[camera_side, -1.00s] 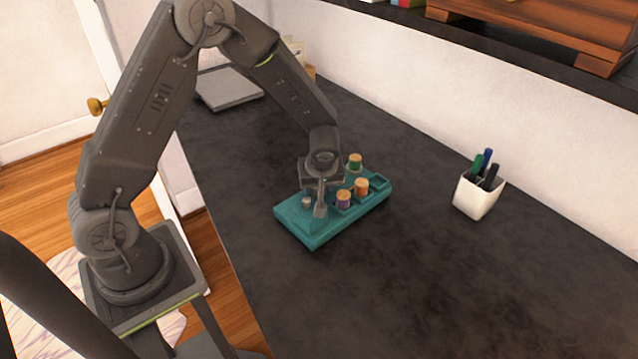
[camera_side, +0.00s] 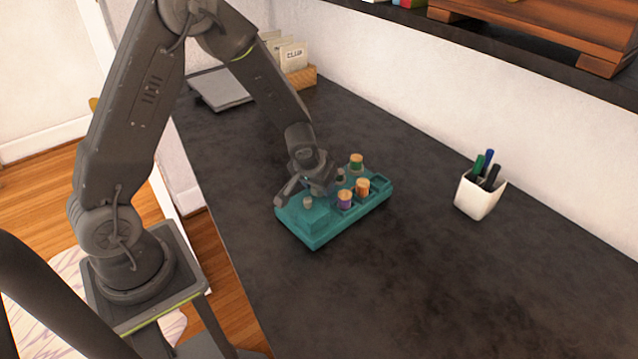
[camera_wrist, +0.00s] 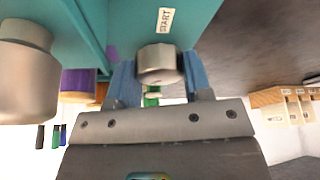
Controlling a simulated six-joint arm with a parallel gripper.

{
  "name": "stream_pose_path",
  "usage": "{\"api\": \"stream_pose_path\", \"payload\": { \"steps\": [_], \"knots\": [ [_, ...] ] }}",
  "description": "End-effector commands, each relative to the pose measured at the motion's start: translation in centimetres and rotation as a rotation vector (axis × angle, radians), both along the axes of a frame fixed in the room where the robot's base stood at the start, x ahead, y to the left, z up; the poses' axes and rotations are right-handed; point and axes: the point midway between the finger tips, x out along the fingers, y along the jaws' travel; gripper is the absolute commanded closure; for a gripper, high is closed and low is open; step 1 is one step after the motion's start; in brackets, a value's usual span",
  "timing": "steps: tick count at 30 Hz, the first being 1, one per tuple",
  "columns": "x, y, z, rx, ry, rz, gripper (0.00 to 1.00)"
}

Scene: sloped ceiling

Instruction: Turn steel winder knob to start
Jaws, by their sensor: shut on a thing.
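The teal winder box (camera_side: 320,237) sits on the dark desk with its colored spools. In the wrist view, a short round steel knob (camera_wrist: 158,60) is between the two blue fingers of my gripper (camera_wrist: 158,70), which is shut on it. A white START label (camera_wrist: 165,20) is on the teal surface beside the knob. A larger-looking steel post (camera_wrist: 28,75) stands nearer at the left. In the side view my gripper (camera_side: 322,182) is low over the box and hides part of its top. A small steel knob-like piece (camera_side: 308,202) shows on the near-left part.
A purple spool (camera_side: 345,199), an orange spool (camera_side: 362,187) and a green spool (camera_side: 356,162) stand close to my gripper. A white pen cup (camera_side: 478,198) stands right. A card box (camera_side: 300,76) and a grey flat item (camera_side: 222,90) lie at the back left. The front desk is clear.

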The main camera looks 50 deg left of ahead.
Motion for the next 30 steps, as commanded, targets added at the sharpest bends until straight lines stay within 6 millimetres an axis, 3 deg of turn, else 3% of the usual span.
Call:
{"api": "stream_pose_path", "payload": {
  "steps": [19, 20, 21, 30],
  "knots": [
    [0.06, 0.02, 0.08, 0.000, -0.002, -0.038, 0.78],
    [0.06, 0.02, 0.08, 0.000, -0.002, -0.038, 0.51],
    [0.06, 0.03, 0.07, 0.000, -0.002, -0.038, 0.47],
    [-0.01, 0.02, 0.13, 0.000, -0.001, -0.037, 0.44]
  ]
}}
